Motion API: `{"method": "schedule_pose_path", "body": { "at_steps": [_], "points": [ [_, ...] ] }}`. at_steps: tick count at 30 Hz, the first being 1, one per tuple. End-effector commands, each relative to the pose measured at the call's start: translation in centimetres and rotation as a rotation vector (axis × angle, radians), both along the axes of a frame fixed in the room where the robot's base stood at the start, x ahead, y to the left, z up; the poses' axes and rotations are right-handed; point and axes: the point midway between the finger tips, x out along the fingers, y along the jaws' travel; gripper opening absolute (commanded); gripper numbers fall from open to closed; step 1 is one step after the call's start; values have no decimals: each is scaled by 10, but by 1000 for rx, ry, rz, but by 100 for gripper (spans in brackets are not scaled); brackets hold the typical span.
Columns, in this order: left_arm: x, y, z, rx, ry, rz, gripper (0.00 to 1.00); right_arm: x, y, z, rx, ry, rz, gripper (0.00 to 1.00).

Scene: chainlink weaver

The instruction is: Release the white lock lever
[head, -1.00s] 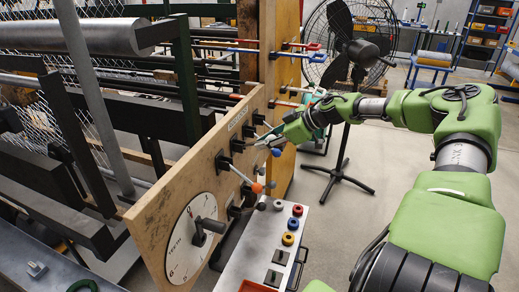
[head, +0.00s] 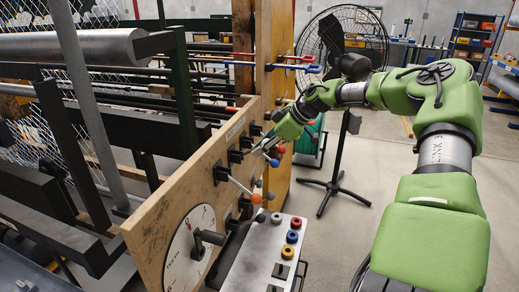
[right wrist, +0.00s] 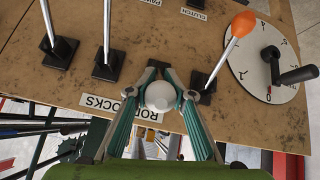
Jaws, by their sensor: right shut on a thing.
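The white lock lever shows in the right wrist view as a round white knob (right wrist: 160,96) just above the "ROD LOCKS" label (right wrist: 152,108) on the wooden panel. My right gripper (right wrist: 161,98) is shut on this knob, one teal-sided finger on each side. The lever's shaft is hidden behind the knob. In the head view my right gripper (head: 268,147) is at the panel's upper right part, and the white knob cannot be made out there. My left gripper is not in view.
An orange-knobbed lever (right wrist: 240,26) stands close to the right finger, with a crank dial (right wrist: 262,70) beyond it. Two metal levers (right wrist: 107,45) rise at the left. In the head view, blue (head: 275,163) and red (head: 281,149) knobs are near my gripper. A button box (head: 265,250) stands below.

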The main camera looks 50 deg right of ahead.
Motion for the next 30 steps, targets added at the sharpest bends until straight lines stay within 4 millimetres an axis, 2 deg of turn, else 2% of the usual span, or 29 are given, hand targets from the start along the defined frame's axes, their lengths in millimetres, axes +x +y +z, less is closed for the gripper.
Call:
{"method": "schedule_pose_path", "body": {
  "at_steps": [1,2,12,17,23,30],
  "points": [
    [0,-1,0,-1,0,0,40,2,-1,4,-5,-8,-1,26],
    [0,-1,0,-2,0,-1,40,2,-1,4,-5,-8,-1,34],
    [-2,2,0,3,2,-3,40,1,-1,3,-2,-6,-1,34],
    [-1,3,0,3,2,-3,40,-2,-2,9,-3,-8,1,34],
    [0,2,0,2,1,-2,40,-17,-7,28,-5,-12,-1,34],
    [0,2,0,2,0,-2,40,-44,-16,59,-5,-11,-2,34]
  ]
}}
